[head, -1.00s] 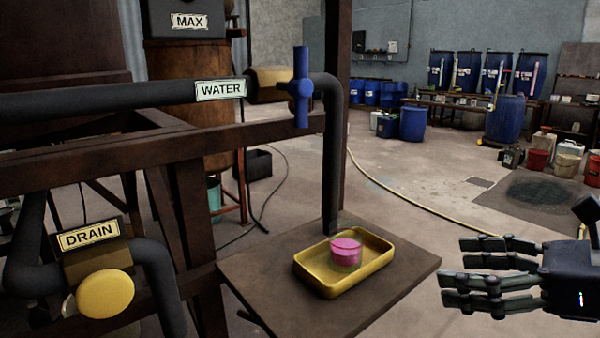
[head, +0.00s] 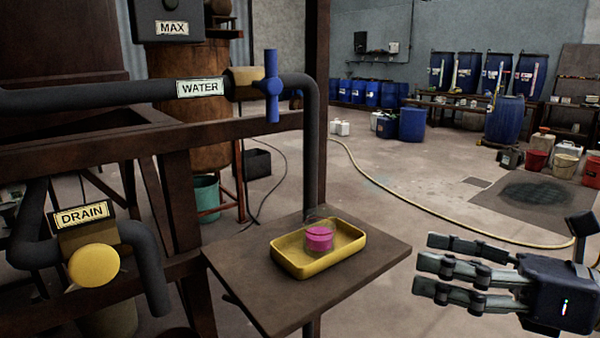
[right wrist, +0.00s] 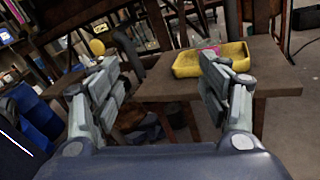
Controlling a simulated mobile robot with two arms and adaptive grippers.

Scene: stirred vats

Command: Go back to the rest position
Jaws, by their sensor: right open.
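My right gripper (head: 450,278) is open and empty at the right of the head view, apart from the small table and to its right. In the right wrist view its two fingers (right wrist: 160,95) stand wide apart with nothing between them. A glass beaker with pink content (head: 320,236) stands in a yellow tray (head: 290,262) on the table. The tray also shows beyond the right finger in the right wrist view (right wrist: 185,66). My left gripper is not in view.
The brown table (head: 375,262) has bare surface around the tray. A water pipe with a blue valve handle (head: 272,85) rises behind it. A drain pipe with a yellow knob (head: 94,265) is at the lower left. Open floor with a yellow hose (head: 400,207) lies behind.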

